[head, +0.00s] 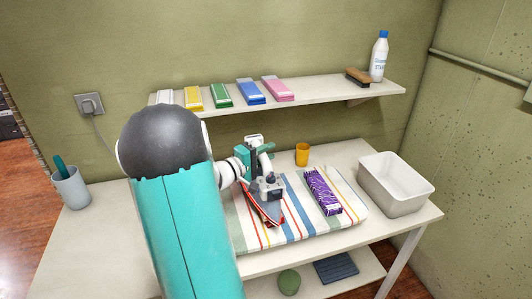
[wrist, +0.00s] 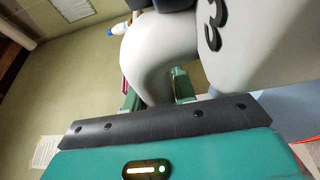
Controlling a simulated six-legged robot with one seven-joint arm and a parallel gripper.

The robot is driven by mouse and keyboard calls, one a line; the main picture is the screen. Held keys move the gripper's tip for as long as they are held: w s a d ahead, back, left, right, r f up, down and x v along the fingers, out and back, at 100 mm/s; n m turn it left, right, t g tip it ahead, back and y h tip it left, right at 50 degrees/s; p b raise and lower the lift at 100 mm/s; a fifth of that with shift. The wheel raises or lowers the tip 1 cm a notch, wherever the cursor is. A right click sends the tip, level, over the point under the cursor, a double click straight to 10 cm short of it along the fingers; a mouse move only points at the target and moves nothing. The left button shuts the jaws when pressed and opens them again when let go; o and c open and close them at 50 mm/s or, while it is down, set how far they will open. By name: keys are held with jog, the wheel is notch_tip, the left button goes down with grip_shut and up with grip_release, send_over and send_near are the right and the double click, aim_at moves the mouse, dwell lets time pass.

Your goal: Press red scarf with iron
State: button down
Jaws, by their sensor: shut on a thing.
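My gripper (head: 262,178) is shut on the handle of the iron (head: 262,203) over the left-middle part of the striped pad. A purple patterned scarf (head: 322,191) lies folded to the right on the striped pad (head: 300,219).
An orange cup (head: 302,154) stands behind the pad and a white basin (head: 412,205) at the table's right. A grey cup (head: 71,188) stands far left. The wall shelf (head: 330,95) holds folded cloths, a brush (head: 358,76) and a white bottle (head: 379,58), above the table's back.

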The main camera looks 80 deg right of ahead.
jog(key=shift+w+d, duration=0.4)
jog(key=shift+d, duration=0.25)
dwell(0.9)
jog(key=shift+r, duration=0.1)
dwell(0.4)
notch_tip(320, 180, up, 9)
dwell(1.0)
dwell(0.7)
